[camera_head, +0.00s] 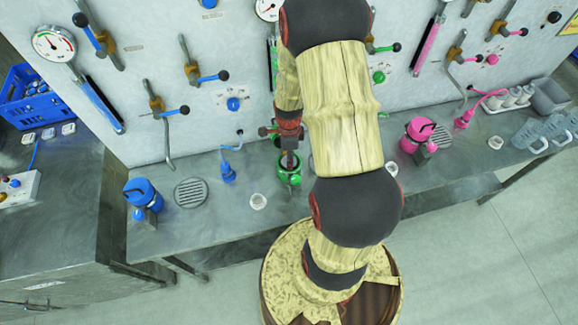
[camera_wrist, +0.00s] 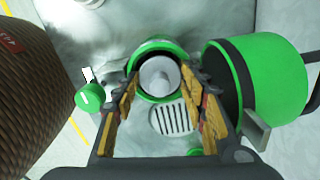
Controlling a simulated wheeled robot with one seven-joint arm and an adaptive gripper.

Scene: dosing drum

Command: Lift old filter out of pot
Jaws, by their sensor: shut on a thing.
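The green pot (camera_head: 289,178) stands on the steel bench below my arm. In the wrist view its green ring (camera_wrist: 160,46) is open at the top. The old filter (camera_wrist: 160,74), a pale grey round piece with a raised middle, sits within the ring's outline between my fingers. My gripper (camera_wrist: 166,88) is shut on the filter, one finger at each side; it points down over the pot in the head view (camera_head: 290,156). How far the filter stands out of the pot I cannot tell. A large green cylinder with a dark rim (camera_wrist: 272,75) is close beside my right finger.
A blue pot (camera_head: 143,197) and a pink pot (camera_head: 418,137) stand to either side on the bench (camera_head: 225,222). A green knob (camera_wrist: 90,96) is left of my fingers. Valves and hoses line the wall behind.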

